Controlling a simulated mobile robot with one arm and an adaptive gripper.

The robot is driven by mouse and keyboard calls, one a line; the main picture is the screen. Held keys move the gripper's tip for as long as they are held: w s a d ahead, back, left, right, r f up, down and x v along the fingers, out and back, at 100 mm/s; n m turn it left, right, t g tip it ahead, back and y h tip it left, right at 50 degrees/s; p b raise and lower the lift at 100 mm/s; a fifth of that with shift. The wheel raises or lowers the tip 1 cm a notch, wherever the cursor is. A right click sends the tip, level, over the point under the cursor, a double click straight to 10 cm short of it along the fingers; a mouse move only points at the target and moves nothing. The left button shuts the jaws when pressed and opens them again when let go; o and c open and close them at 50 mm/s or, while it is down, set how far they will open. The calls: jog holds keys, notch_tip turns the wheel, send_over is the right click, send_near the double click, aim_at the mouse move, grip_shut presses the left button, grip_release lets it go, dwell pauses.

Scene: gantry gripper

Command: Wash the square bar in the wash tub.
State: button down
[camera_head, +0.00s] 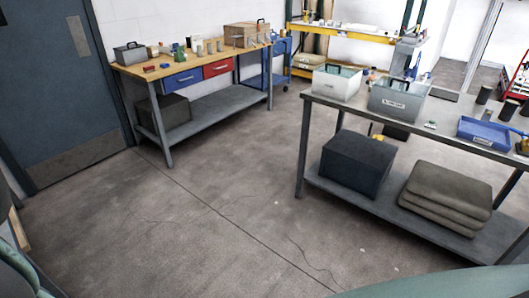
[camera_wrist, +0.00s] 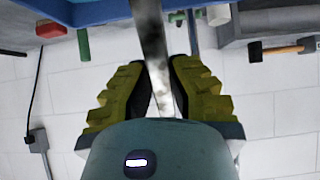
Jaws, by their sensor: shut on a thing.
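In the wrist view my gripper (camera_wrist: 160,85) has two yellow ribbed fingers shut on the square bar (camera_wrist: 153,45). The bar is a long metal-grey piece with dark smudges and runs from between the fingers to the top edge. The gripper is not in the head view. On the grey table at right stand a white open tub (camera_head: 336,83) and a grey open tub (camera_head: 397,100) with a label too small to read. Both seem to hold a pale greenish content. I cannot tell which is the wash tub.
A blue tray (camera_head: 484,135) and dark cylinders stand right of the tubs. A wooden bench (camera_head: 190,68) with tools is at back left. The floor (camera_head: 215,205) between is clear. The wrist view shows a blue edge (camera_wrist: 90,12) and a hammer (camera_wrist: 282,49).

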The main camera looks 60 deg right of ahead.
notch_tip(320, 180, down, 7)
jog(key=b, duration=0.6)
jog(key=shift+w+r, duration=0.1)
jog(key=shift+r, duration=0.1)
jog(key=shift+r, duration=0.3)
jog(key=shift+f+b, duration=0.45)
jog(key=shift+b, duration=0.2)
jog(key=shift+r, duration=0.5)
dwell(0.6)
jog(key=shift+r+p, duration=3.8)
jog(key=shift+r, duration=2.65)
